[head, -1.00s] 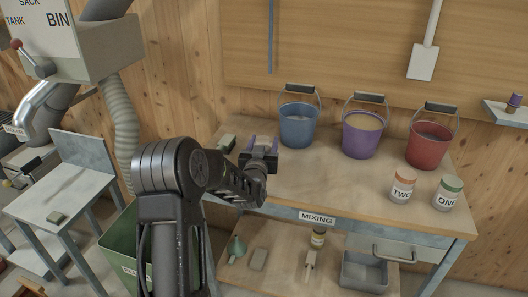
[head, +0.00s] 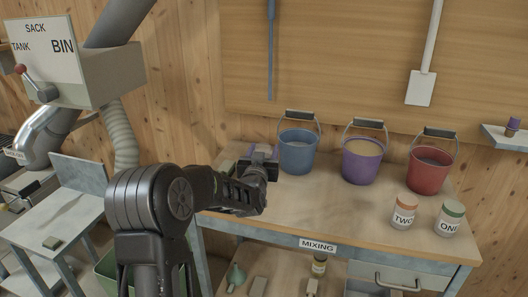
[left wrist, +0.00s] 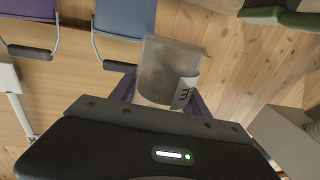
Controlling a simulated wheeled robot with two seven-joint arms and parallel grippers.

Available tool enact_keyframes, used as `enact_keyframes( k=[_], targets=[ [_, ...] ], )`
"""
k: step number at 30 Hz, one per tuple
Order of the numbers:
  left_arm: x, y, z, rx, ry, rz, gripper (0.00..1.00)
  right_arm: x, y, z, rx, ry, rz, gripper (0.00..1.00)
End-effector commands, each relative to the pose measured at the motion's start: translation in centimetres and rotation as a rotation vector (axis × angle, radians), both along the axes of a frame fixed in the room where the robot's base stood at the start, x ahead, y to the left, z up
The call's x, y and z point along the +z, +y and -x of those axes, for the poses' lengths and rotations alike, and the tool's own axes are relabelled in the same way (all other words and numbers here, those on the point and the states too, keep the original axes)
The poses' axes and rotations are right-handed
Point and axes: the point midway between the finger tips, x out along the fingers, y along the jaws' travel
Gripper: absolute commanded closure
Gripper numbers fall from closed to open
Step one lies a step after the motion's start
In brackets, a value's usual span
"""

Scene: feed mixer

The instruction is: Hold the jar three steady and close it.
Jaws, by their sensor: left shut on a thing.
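My left gripper (head: 262,155), with purple fingers, is over the left end of the mixing bench, beside the blue bucket. In the left wrist view it is shut around jar three (left wrist: 165,68), a pale, see-through jar with a white label of which only part shows. The jar is hidden behind the gripper in the head view. I cannot tell whether it touches the bench, and no lid shows on it. Jar two (head: 404,210), with an orange lid, and jar one (head: 448,217), with a green lid, stand on the right of the bench. My right gripper is not in view.
Blue (head: 297,152), purple (head: 361,162) and red (head: 428,170) buckets stand along the back of the bench (head: 330,215). The bench middle in front of them is clear. A small purple-topped item (head: 513,126) sits on a wall shelf (head: 505,138) at right.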

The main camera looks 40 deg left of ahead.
Motion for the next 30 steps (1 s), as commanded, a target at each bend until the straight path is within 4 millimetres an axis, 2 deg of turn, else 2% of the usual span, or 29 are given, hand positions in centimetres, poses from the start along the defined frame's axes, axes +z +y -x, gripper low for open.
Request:
enact_keyframes(
  k=[2, 20, 30],
  targets=[
    [0.08, 0.00, -0.01, 0.000, -0.002, -0.001, 0.49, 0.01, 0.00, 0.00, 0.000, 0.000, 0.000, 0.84],
    [0.08, 0.00, -0.01, 0.000, -0.002, -0.001, 0.98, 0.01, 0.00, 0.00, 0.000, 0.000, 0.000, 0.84],
    [0.08, 0.00, -0.01, 0.000, -0.002, -0.001, 1.00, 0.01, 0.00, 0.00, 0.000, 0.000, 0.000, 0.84]
  ],
)
